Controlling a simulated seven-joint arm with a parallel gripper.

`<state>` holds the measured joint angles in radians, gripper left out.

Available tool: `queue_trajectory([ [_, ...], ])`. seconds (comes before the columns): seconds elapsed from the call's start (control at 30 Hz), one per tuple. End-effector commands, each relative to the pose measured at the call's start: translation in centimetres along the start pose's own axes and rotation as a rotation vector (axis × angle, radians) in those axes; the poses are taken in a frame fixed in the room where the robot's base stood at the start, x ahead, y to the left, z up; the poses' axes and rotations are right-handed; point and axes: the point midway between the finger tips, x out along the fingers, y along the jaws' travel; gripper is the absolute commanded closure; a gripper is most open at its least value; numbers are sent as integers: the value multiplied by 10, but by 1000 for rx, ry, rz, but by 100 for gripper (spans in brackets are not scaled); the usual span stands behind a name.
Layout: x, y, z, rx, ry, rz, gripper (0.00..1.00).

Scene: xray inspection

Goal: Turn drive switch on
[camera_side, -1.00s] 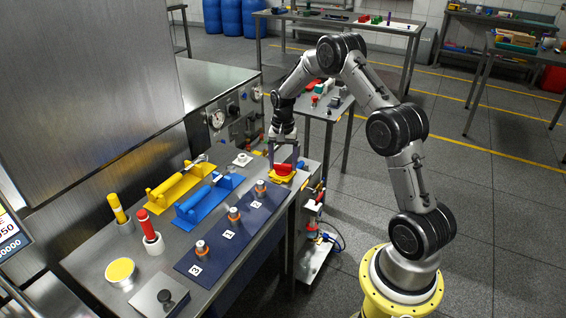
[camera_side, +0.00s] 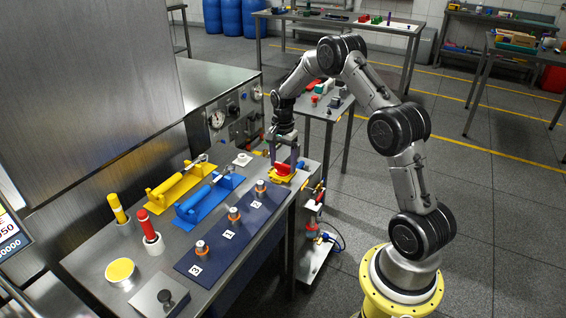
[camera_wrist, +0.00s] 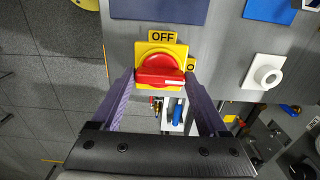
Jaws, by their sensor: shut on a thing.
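The drive switch is a red rotary knob (camera_wrist: 160,76) on a yellow square plate (camera_wrist: 142,50). A yellow "OFF" label (camera_wrist: 162,37) sits above it in the wrist view, and part of another yellow label shows at its right edge. The knob's raised bar lies roughly level across the wrist view. In the side view the red knob (camera_side: 283,169) is at the far right corner of the bench. My gripper (camera_wrist: 159,75) is over the switch with a finger at each end of the bar, shut on it. The side view shows my gripper (camera_side: 284,160) pointing down there.
A dark blue mat (camera_side: 218,239) with several numbered metal pegs lies along the bench front. Blue (camera_side: 208,200) and yellow (camera_side: 178,184) handled fixtures stand left of the switch. A white button box (camera_wrist: 266,77) is right of the switch in the wrist view. Gauges line the back panel.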

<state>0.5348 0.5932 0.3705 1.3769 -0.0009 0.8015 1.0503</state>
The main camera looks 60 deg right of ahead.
Motion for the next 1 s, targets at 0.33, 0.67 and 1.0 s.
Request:
queue_trajectory([
  [0.33, -1, 0, 0, 4, 0, -2, 0],
  [0.67, -11, -1, -1, 2, 2, -4, 0],
  [1.0, -79, -1, -1, 3, 3, -7, 0],
])
